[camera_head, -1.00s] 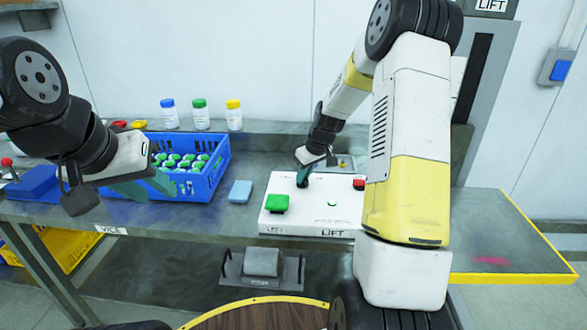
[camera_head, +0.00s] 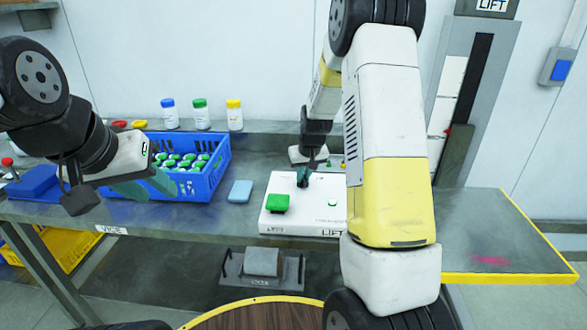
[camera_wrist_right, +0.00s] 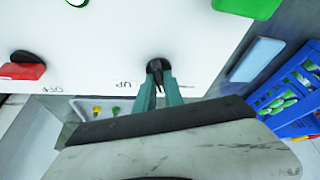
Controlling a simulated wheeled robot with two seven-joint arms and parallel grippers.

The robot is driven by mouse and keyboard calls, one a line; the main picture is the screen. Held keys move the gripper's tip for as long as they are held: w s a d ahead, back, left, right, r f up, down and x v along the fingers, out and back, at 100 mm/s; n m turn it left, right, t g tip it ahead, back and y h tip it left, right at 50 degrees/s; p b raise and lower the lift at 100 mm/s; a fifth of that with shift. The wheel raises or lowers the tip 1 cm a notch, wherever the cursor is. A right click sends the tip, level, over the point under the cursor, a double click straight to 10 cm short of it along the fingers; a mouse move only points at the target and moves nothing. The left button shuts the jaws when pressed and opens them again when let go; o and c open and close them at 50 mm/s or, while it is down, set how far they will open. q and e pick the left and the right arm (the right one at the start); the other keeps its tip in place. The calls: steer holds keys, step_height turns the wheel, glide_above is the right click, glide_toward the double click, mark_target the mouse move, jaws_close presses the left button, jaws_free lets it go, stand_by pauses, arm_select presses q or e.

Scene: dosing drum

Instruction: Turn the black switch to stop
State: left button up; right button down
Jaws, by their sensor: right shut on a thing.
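The black switch (camera_wrist_right: 155,72) is a small dark knob on the white control box (camera_head: 275,222). In the head view the right gripper (camera_head: 303,180) comes down on the box from behind. The green button (camera_head: 278,203) is at the box's left. My left gripper (camera_head: 150,187) is over the blue crate's left side, its opening unclear.
A blue crate (camera_head: 205,180) of green-capped bottles stands left of the box, with a light blue block (camera_head: 240,191) between them. Several capped bottles stand behind. The lift column (camera_head: 482,75) is at the right, beside a yellow-edged platform (camera_head: 500,235).

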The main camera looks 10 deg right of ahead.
mark_target(302, 191)
steer(key=shift+a+m+h, duration=0.1)
steer(key=shift+m+h, duration=0.7)
steer(key=shift+m, duration=1.1)
steer(key=c, duration=1.4)
jaws_free()
steer(key=shift+c, duration=0.2)
steer(key=shift+r, duration=0.1)
steer(key=v, duration=0.7)
steer(key=shift+r, duration=0.35)
steer(key=shift+s+a, duration=0.1)
